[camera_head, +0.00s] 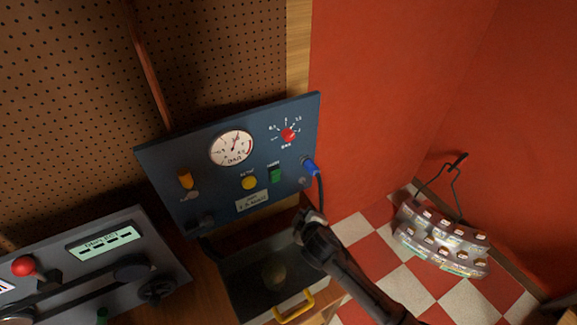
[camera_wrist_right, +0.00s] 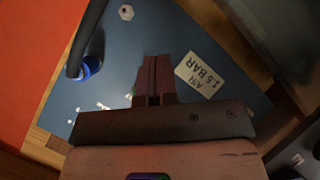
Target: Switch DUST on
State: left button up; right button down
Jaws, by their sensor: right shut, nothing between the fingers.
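A dark blue control panel (camera_head: 215,160) stands against the wall in the head view. The small labels are too blurred for me to tell which control is DUST. My right gripper (camera_head: 312,220) is shut and empty, just below the panel's lower right corner. In the right wrist view its fingers (camera_wrist_right: 154,80) lie in front of the panel (camera_wrist_right: 150,35) and hide part of it. My left gripper is not in view.
A blue plug with a cable (camera_head: 311,167) sits at the panel's right edge. An open drawer with a yellow handle (camera_head: 293,307) is below. A grey console (camera_head: 105,260) with a display and red knob stands at left.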

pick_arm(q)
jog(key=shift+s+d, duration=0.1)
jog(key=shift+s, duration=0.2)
pick_arm(e)
jog(key=shift+a+r+n+t+y, duration=0.5)
jog(key=shift+a+r+n+y, duration=0.5)
jog(key=shift+y, duration=0.2)
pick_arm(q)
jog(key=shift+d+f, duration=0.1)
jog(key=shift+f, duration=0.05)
pick_arm(e)
jog(key=shift+w+a, duration=0.1)
jog(key=shift+w, duration=0.05)
jog(key=b, duration=0.3)
send_near(279, 178)
notch_tip(279, 178, down, 3)
jog(key=w, duration=0.3)
jog(key=shift+w+a+r, duration=0.55)
jog(key=shift+w+a, duration=0.05)
jog(key=shift+a, duration=0.15)
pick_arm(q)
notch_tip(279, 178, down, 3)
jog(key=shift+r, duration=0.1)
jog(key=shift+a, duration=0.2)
